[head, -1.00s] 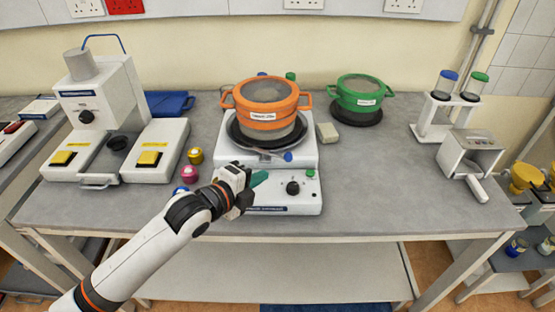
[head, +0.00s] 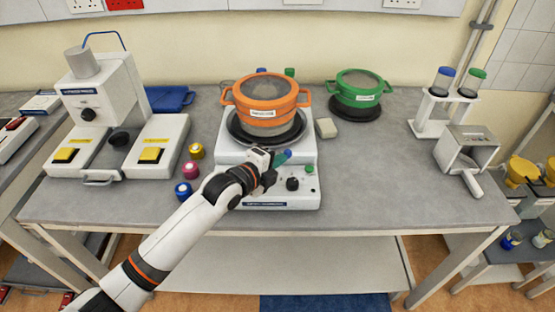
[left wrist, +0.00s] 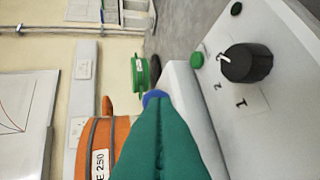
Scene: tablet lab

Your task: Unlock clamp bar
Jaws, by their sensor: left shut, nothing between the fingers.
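The white sieve shaker (head: 228,150) stands mid-bench with an orange sieve stack (head: 265,98) on it. The blue knob of the clamp bar (head: 288,153) shows at the front of the shaker, below the stack; the rest of the bar is mostly hidden by my gripper. My left gripper (head: 279,160), with teal fingers, is shut and empty, its tips at the knob. In the left wrist view the blue knob (left wrist: 154,96) shows just beyond the fingertips; whether they touch I cannot tell. My right gripper is not in view.
A black dial (head: 292,184) and a green button (head: 309,169) sit on the shaker front, right of my gripper. A green sieve (head: 358,90) stands behind right. Several coloured jars (head: 190,170) stand left.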

